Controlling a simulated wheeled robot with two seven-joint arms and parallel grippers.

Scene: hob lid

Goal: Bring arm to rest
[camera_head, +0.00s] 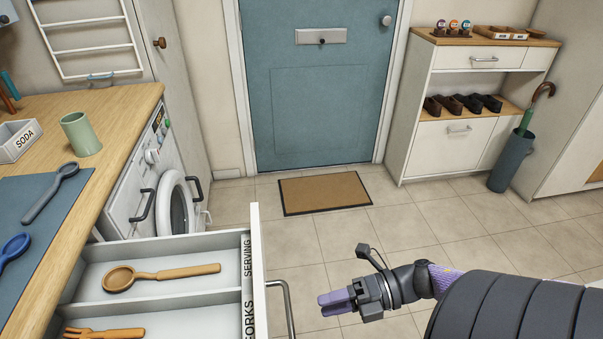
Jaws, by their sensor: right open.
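My right gripper (337,301) is in the lower middle of the head view, at the end of my right arm (500,300), which comes in from the lower right. Its purple fingers point left, and I see nothing held between them. It is over the tiled floor, just right of the open drawer's handle (286,305) and apart from it. My left gripper does not show.
The drawer (256,240) stands open with a wooden spoon (165,274) and wooden fork (105,333) in separate compartments. The floor near the doormat (325,193) is clear.

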